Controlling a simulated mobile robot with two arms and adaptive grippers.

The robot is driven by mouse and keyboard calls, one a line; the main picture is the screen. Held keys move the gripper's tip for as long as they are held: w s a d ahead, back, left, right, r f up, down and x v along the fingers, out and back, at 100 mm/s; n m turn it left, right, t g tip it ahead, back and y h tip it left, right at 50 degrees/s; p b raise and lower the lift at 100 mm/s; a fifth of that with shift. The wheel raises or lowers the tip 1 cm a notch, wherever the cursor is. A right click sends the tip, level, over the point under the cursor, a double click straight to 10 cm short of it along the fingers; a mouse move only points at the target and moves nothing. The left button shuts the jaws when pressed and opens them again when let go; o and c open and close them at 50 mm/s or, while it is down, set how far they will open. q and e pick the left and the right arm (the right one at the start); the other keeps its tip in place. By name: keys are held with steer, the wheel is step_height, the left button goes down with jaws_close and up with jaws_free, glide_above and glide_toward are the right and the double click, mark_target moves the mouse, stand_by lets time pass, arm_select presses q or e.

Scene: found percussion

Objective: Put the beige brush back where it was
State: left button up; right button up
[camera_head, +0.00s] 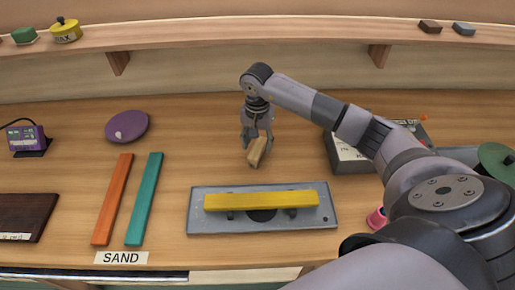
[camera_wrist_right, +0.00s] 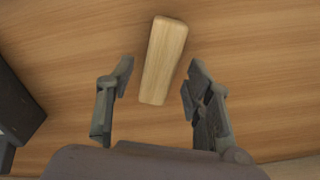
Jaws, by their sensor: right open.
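The beige brush (camera_head: 257,152) shows as a pale wooden block, tilted, just below my right gripper (camera_head: 256,139) in the head view. In the right wrist view the brush (camera_wrist_right: 163,58) lies lengthwise, its near end between the two spread fingers (camera_wrist_right: 160,78). Gaps show on both sides, so the gripper is open and not closed on it. No bristles show. Whether the brush rests fully on the table cannot be told. My left gripper is not in view.
A grey tray (camera_head: 205,222) with a yellow bar (camera_head: 262,201) stands in front of the brush. Orange (camera_head: 112,200) and teal (camera_head: 144,200) strips lie left, behind a SAND label (camera_head: 121,258). A purple disc (camera_head: 127,126) is at back left. A grey box (camera_head: 347,158) stands right.

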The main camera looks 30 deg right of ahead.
mark_target(257, 147)
step_height(257, 147, up, 9)
steer(key=b, duration=0.2)
steer(key=shift+r, duration=0.15)
